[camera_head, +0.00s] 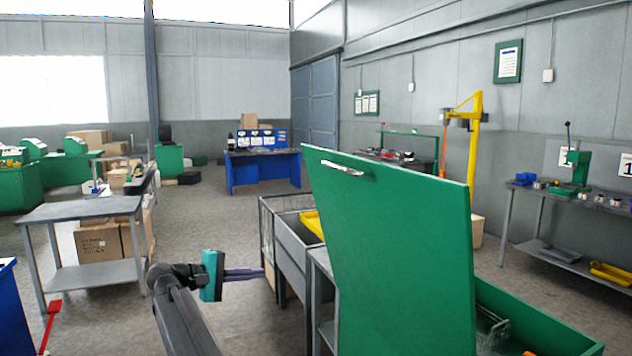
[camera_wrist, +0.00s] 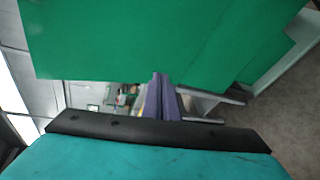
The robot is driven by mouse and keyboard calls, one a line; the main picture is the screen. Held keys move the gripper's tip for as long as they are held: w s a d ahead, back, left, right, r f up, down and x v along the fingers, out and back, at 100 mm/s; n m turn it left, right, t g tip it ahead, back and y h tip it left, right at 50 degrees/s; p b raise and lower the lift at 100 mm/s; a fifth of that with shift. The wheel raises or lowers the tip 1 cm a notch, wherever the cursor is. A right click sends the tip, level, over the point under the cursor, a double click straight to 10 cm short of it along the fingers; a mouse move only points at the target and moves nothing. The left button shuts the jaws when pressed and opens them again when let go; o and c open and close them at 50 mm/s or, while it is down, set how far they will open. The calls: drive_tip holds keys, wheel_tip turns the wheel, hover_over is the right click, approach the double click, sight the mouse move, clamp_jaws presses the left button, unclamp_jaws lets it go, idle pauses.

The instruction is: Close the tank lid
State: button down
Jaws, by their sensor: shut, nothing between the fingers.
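The green tank lid (camera_head: 395,255) stands raised, tilted a little back from upright, with a metal handle (camera_head: 342,168) near its top edge. The green tank (camera_head: 540,325) is open below and to the right of it, with a metal fitting partly visible inside. My gripper (camera_head: 262,272) is shut and empty, to the left of the lid and lower than its top edge. In the wrist view my gripper's fingers (camera_wrist: 160,85) point toward the green lid (camera_wrist: 150,40), which fills the upper part. I cannot tell whether they touch it.
Grey bins (camera_head: 290,240), one with a yellow tray (camera_head: 313,224), stand just behind my gripper, left of the lid. A grey table (camera_head: 80,212) with boxes under it is at left. A bench with a green press (camera_head: 575,172) is at right. Open floor lies between.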

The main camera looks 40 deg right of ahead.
sight(332, 166)
drive_tip(key=s+r+m+g+h, duration=0.1)
drive_tip(key=s+r+m+g, duration=0.1)
drive_tip(key=r, duration=1.2)
drive_tip(key=s+d+r+m+g+h+p, duration=0.1)
drive_tip(key=s+r, duration=0.4)
drive_tip(key=r, duration=1)
drive_tip(key=shift+d+r+m+g, duration=0.25)
drive_tip(key=shift+m+g, duration=0.55)
drive_tip(key=shift+m, duration=0.2)
drive_tip(key=p+x, duration=0.4)
drive_tip(key=x, duration=1)
